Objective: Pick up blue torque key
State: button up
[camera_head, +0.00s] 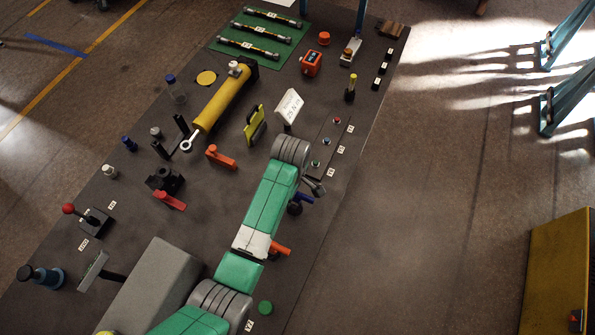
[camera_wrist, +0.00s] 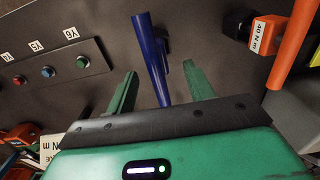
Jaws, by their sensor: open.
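The blue torque key (camera_wrist: 153,58) is a long blue handle standing up from the dark bench in the wrist view. It lies in the gap between the two green fingers of my gripper (camera_wrist: 160,85), which are open on either side of it. I cannot tell whether either finger touches it. In the camera_head view, the blue key (camera_head: 304,198) shows just below and right of my wrist. My gripper there is mostly hidden by the arm.
An orange key (camera_wrist: 290,45) stands at the right of the wrist view, beside an orange block labelled 40 Nm (camera_wrist: 268,30). A panel with colored buttons (camera_wrist: 60,65) is at the left.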

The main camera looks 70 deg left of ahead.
aim_at(294, 200)
jog(key=f, duration=0.5)
jog(key=shift+w, duration=0.25)
grip_shut()
